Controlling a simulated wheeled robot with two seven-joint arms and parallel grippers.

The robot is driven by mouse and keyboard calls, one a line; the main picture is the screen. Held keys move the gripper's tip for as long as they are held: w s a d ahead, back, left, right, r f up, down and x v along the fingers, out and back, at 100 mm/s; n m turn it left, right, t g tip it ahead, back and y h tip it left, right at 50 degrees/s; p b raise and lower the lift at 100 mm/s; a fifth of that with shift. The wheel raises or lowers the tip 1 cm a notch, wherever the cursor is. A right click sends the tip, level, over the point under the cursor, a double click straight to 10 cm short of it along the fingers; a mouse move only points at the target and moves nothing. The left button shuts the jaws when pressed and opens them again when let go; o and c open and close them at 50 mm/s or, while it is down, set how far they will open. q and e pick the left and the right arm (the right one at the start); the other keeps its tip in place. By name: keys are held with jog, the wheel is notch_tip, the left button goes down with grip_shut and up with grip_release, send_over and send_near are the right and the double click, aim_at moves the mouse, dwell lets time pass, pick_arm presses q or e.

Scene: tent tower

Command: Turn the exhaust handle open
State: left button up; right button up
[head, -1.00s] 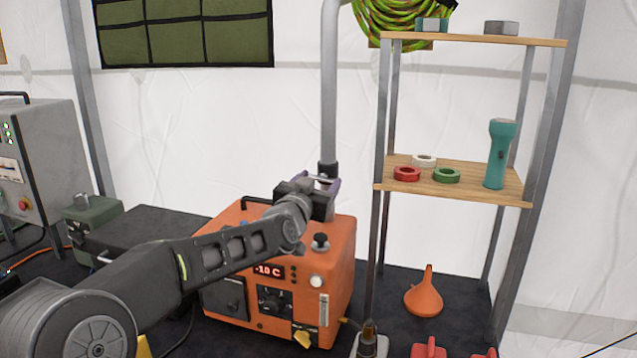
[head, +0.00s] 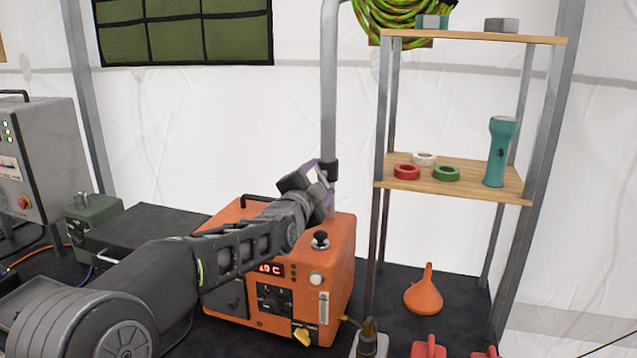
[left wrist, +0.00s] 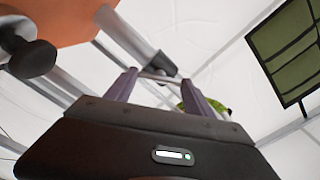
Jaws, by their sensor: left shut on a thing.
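The exhaust pipe (head: 329,100) is a grey upright tube that rises behind the orange heater (head: 335,255), with a dark collar (head: 331,170) low on it. My left gripper (head: 325,182) is at this collar, above the heater's back, and is tilted. In the left wrist view its two purple-grey fingers (left wrist: 160,82) are shut on the exhaust handle (left wrist: 160,78), a thin pale bar across the pipe. In the head view the gripper hides most of the handle. My right gripper is not in view.
A shelf rack (head: 455,185) with tape rolls and a teal flashlight (head: 500,152) stands close to the right. An orange funnel (head: 424,295) is on the dark table below it.

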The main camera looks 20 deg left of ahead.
pick_arm(q)
jog(key=m+b, duration=0.1)
jog(key=m, duration=0.2)
jog(key=shift+f, duration=0.1)
jog(key=shift+m+b, duration=0.9)
jog(key=shift+m, duration=0.7)
jog(key=o, duration=1.4)
jog(key=shift+s, duration=0.1)
